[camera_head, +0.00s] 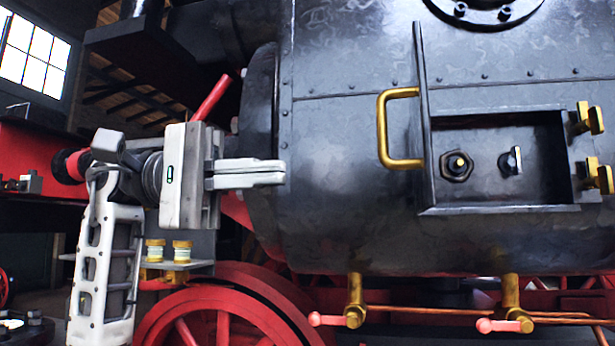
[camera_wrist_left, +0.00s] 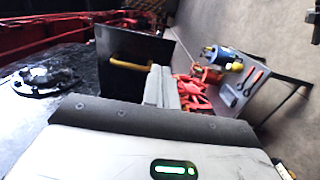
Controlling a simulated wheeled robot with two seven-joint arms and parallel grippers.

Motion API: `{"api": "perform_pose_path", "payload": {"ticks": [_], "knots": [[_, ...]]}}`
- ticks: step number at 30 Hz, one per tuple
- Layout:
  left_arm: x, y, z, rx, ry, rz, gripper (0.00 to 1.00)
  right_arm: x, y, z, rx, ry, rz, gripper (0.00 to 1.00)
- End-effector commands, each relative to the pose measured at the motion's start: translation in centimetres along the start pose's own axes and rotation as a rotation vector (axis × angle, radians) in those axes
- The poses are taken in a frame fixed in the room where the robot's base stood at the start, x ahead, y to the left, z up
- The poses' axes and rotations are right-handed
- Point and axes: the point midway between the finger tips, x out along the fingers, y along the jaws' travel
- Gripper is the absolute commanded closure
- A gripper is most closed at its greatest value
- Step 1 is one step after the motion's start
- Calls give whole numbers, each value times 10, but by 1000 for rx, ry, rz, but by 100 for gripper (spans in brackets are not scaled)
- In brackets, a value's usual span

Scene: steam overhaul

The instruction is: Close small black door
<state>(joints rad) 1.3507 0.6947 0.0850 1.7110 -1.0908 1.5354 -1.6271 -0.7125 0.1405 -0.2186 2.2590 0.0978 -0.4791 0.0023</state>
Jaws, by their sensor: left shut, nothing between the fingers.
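The small black door (camera_head: 424,115) stands open, seen nearly edge-on at the left side of a rectangular opening (camera_head: 505,160) in the black boiler. Its brass handle (camera_head: 383,128) is on the face towards the left. In the left wrist view the door (camera_wrist_left: 115,85) sticks out from the boiler, with the handle (camera_wrist_left: 131,63) across it. My left gripper (camera_head: 284,172) is shut and empty, left of the handle and apart from it in the head view. Its fingers (camera_wrist_left: 162,85) cover part of the door in the wrist view. My right gripper is not in view.
Brass latches (camera_head: 590,118) sit at the opening's right edge. A red wheel (camera_head: 225,315) is below my left arm. A grey cart with tools (camera_wrist_left: 238,80) stands beyond the door in the wrist view.

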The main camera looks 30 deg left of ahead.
Motion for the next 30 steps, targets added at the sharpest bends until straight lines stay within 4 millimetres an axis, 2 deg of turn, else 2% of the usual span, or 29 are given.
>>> {"api": "perform_pose_path", "payload": {"ticks": [9,15,21,30], "knots": [[68,1,2,-2,-8,1,100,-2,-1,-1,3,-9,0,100],[104,1,2,-3,-8,1,100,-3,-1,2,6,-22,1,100],[123,0,1,-6,-5,2,100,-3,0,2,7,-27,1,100],[126,0,1,-6,-5,1,100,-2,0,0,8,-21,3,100]]}}
